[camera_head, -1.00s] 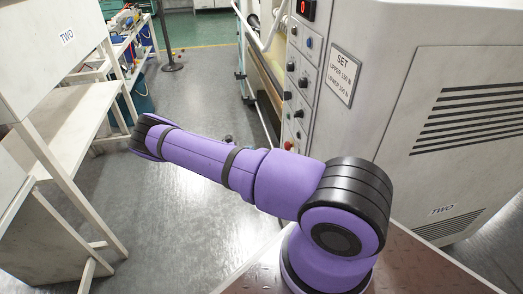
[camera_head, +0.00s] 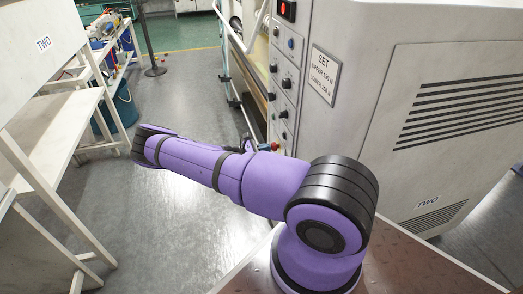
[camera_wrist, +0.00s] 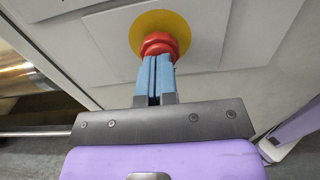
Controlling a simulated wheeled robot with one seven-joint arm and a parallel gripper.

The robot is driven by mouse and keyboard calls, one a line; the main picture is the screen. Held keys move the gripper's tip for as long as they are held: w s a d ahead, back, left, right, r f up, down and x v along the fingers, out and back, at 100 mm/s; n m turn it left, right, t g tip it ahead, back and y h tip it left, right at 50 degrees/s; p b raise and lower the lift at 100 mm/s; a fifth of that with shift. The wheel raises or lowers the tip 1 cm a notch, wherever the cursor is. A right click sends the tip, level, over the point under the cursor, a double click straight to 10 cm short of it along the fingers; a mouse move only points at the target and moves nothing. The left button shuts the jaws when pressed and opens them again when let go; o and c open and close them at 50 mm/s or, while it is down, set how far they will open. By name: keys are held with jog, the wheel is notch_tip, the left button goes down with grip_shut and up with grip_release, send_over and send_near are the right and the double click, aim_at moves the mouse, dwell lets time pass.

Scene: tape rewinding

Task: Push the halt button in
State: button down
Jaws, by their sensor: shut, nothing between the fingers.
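The halt button is a red mushroom knob (camera_wrist: 158,44) on a round yellow plate (camera_wrist: 178,22), in the upper middle of the wrist view. In the head view the gripper (camera_head: 263,147) is mostly hidden behind my purple arm.
The grey machine (camera_head: 390,60) fills the right side, with several dark knobs and a red display (camera_head: 288,10) above the button. White shelving (camera_head: 50,130) stands on the left. The grey floor (camera_head: 185,105) between them is clear.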

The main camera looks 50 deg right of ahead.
jog(key=shift+x, duration=1.05)
jog(key=shift+s+r, duration=0.1)
jog(key=v, duration=1.5)
jog(key=shift+w, duration=0.3)
